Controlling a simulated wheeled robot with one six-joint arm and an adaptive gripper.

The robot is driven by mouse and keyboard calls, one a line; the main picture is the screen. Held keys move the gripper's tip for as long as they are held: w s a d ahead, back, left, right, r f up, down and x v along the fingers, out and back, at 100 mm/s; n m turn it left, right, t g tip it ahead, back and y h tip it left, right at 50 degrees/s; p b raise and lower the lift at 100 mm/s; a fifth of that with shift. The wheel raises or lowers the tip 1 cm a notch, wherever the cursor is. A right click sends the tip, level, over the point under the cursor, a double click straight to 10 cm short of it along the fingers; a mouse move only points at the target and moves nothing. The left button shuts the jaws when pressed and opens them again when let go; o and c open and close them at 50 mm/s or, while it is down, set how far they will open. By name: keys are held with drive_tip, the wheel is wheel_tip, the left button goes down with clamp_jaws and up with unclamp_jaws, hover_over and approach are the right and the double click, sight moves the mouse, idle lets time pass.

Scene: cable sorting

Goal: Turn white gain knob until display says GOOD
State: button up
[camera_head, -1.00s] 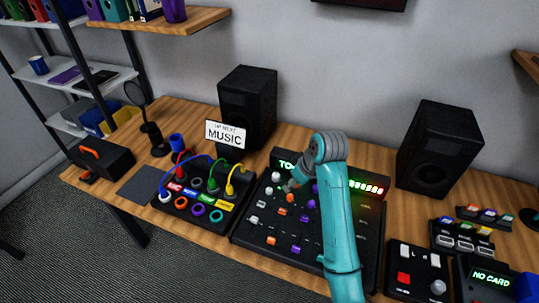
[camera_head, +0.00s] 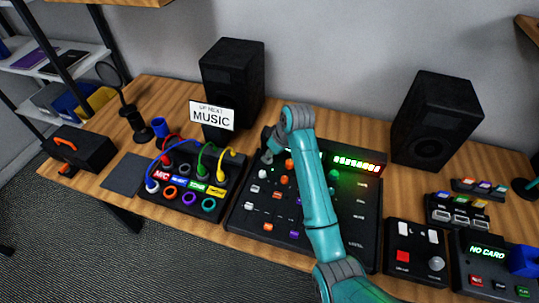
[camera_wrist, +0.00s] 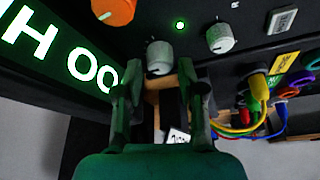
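The mixer panel (camera_head: 345,225) lies on the desk with rows of knobs. In the wrist view a white knob (camera_wrist: 158,57) sits between and just beyond the tips of my gripper (camera_wrist: 160,82). The fingers are apart, one on each side; contact is not clear. A second white knob (camera_wrist: 220,38) and an orange knob (camera_wrist: 113,10) are nearby. The green display (camera_wrist: 65,55) is partly visible, upside down, showing "OO" and "H", consistent with "TOO H…". In the head view my gripper (camera_head: 268,152) is at the panel's upper left, and my arm covers most of the display.
The cable box (camera_head: 190,185) with plugged coloured cables is left of the mixer. The MUSIC sign (camera_head: 212,117) stands behind, before a black speaker (camera_head: 232,85). Another speaker (camera_head: 435,120) is at the right. A lit level bar (camera_head: 357,162) glows red and green.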

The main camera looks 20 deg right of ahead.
drive_tip(key=shift+x, duration=0.9)
clamp_jaws()
drive_tip(key=shift+n, duration=0.3)
drive_tip(key=n+g+y, duration=0.1)
drive_tip(key=n, duration=0.3)
drive_tip(key=shift+d, duration=0.1)
